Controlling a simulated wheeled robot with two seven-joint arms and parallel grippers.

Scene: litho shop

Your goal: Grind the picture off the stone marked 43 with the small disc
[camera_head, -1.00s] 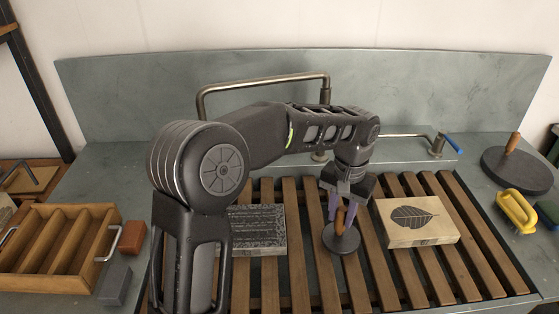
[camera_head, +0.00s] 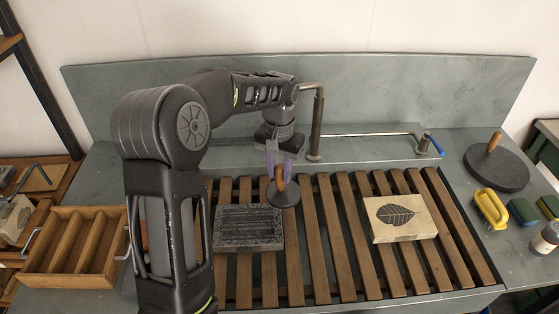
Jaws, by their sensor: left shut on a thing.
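My left gripper (camera_head: 280,172) is shut on the wooden handle of the small disc (camera_head: 284,194), a dark round plate. It holds the disc at the back right corner of a dark grey stone (camera_head: 247,229) with rows of light text-like marks. I cannot tell whether the disc touches that stone. A pale stone (camera_head: 400,219) with a dark leaf picture lies to the right on the wooden slats (camera_head: 318,240). No number 43 is legible on either stone. My right gripper is not in view.
A larger dark disc (camera_head: 497,168) with a wooden handle stands at the right, behind a yellow-handled tool (camera_head: 491,208), sponges (camera_head: 522,211) and a jar (camera_head: 546,238). A wooden divided tray (camera_head: 70,282) is at the left. A tap (camera_head: 316,130) with a blue lever (camera_head: 434,144) stands behind the slats.

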